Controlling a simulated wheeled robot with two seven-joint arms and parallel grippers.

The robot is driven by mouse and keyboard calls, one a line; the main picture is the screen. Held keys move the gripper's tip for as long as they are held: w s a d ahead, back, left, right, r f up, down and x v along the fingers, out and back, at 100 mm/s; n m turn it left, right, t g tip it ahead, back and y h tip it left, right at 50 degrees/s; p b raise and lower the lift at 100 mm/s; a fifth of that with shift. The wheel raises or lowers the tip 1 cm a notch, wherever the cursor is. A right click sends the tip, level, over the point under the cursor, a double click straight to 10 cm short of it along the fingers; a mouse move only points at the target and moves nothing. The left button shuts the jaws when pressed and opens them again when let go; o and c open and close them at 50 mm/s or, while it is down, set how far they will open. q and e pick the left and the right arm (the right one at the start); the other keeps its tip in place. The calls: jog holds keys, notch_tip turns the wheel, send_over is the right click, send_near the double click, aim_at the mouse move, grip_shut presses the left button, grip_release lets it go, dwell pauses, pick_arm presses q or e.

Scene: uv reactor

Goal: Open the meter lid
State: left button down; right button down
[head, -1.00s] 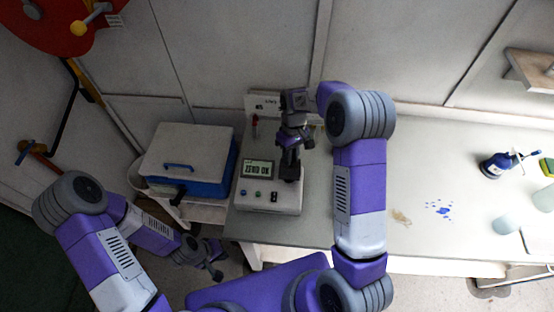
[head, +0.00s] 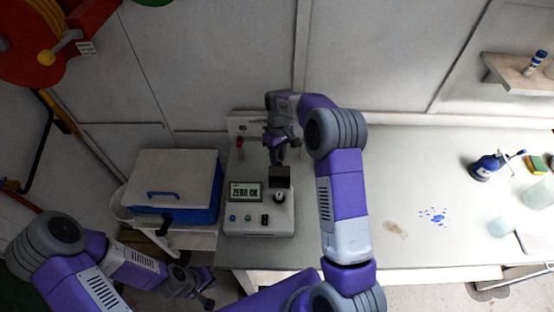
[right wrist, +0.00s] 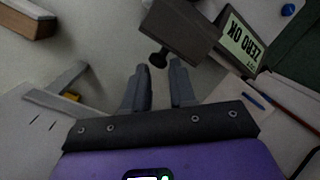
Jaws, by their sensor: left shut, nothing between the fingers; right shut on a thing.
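The meter is a white box (head: 262,226) on the bench, with a green display (head: 246,191) reading ZERO OK and small buttons below it. Its dark lid (head: 279,178) stands raised and tilted at the right of the display. A round dark part (head: 279,197) shows in front of it on the meter's top. In the right wrist view the lid (right wrist: 180,32) has a small knob (right wrist: 158,58). My right gripper (head: 277,160) is shut on this knob, at its fingertips (right wrist: 158,68). My left gripper (head: 207,301) is shut and empty, low in front of the bench.
A blue box with a white top (head: 175,175) stands left of the meter. A wall plate with a red part (head: 240,142) is behind the meter. At the right are a blue bottle (head: 487,167), glassware and a sponge (head: 536,165). The bench middle holds only stains.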

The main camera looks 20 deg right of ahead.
jog(key=shift+s+d+f+g, duration=0.2)
jog(key=shift+s+f, duration=0.1)
jog(key=shift+f, duration=0.25)
jog(key=shift+s+d+f+g, duration=0.1)
jog(key=shift+s+f+g, duration=0.15)
jog(key=shift+f, duration=0.3)
jog(key=c, duration=1)
grip_release()
jog(key=shift+d, duration=0.1)
jog(key=a+p+v, duration=0.1)
jog(key=p+v, duration=0.4)
jog(key=v, duration=0.4)
jog(key=shift+w+d+t, duration=0.3)
jog(key=shift+d+t, duration=0.1)
jog(key=shift+t, duration=0.05)
jog(key=shift+w+r, duration=0.1)
jog(key=shift+r, duration=0.05)
